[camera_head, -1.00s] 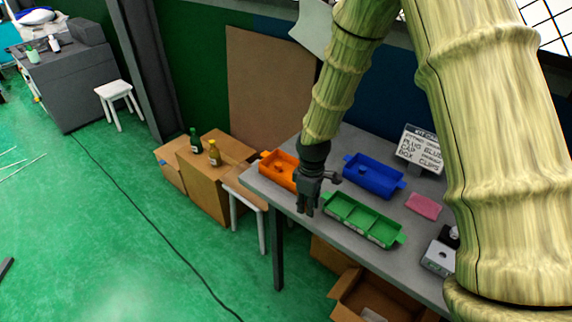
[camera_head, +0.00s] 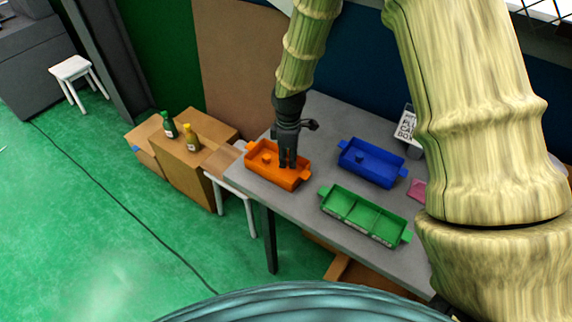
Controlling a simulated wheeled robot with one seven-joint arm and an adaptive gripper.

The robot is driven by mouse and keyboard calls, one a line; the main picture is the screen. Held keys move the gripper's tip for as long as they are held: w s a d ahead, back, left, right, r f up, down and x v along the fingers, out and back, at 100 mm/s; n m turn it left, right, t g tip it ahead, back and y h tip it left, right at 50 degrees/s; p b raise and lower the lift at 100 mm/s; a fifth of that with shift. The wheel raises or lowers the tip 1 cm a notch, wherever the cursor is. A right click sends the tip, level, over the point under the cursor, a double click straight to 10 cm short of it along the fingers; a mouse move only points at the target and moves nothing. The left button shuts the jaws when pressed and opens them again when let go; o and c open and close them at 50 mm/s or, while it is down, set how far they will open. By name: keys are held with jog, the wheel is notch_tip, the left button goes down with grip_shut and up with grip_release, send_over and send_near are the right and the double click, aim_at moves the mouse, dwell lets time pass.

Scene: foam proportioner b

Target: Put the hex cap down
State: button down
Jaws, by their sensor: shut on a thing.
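My gripper (camera_head: 288,165) points down at the right part of the orange tray (camera_head: 262,175), its fingertips overlapping the tray in the picture. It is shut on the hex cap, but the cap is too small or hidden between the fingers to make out. I cannot tell whether the fingertips are inside the tray or just above it. A small orange piece (camera_head: 267,158) sits in the tray, left of the fingers.
A blue tray (camera_head: 351,172) with a small blue piece in it stands to the right. A green divided tray (camera_head: 368,236) stands at the table's front edge. A pink block (camera_head: 418,189) and a lettered sign (camera_head: 406,124) are further right. Bare grey table (camera_head: 303,196) lies between the trays.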

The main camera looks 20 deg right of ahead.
aim_at(288, 174)
jog(key=shift+s+f+p, duration=0.2)
jog(key=shift+f+p, duration=0.1)
jog(key=shift+f, duration=0.55)
jog(key=shift+f+p, duration=0.4)
jog(key=shift+f, duration=1.15)
jog(key=shift+f, duration=0.15)
jog(key=c, duration=1.2)
grip_release()
jog(key=shift+c, duration=0.2)
jog(key=shift+w+r, duration=0.1)
jog(key=shift+r, duration=0.15)
jog(key=shift+r+b, duration=1.8)
jog(key=shift+r, duration=4.1)
